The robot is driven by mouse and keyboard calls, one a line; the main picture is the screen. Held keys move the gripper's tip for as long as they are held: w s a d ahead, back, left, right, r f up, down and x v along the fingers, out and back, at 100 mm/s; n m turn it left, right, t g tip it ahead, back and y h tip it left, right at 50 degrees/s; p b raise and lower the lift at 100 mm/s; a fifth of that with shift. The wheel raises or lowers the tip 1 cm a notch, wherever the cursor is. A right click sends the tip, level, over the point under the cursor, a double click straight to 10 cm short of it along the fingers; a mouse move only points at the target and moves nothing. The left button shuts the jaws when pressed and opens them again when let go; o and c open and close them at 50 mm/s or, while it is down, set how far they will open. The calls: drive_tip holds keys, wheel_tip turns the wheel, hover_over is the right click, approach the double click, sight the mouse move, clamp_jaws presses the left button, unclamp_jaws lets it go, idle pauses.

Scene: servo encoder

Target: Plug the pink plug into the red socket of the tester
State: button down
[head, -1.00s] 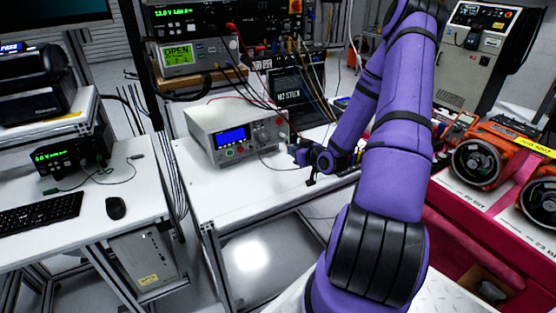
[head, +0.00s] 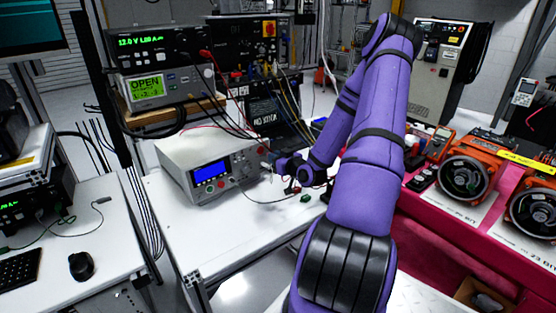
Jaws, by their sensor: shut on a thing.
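The tester (head: 175,152) is a light grey box with a blue screen, standing on the white bench. Its sockets are on the right part of its front face, too small for me to pick out the red one. My gripper (head: 268,166) is right at that front's right end, shut on the pink plug. The plug is mostly hidden by the fingers, and its colour does not show clearly. I cannot tell whether it touches a socket.
A small green object (head: 305,198) lies on the bench below my wrist. Thin leads cross the bench in front of the tester. A laptop (head: 265,115) and stacked instruments (head: 150,88) stand behind. A red bench with orange machines (head: 470,168) is at right.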

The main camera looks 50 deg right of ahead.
drive_tip(key=shift+x, duration=2.3)
drive_tip(key=shift+w, duration=0.2)
idle(0.4)
drive_tip(key=c, duration=1)
unclamp_jaws()
drive_tip(key=shift+v, duration=3.5)
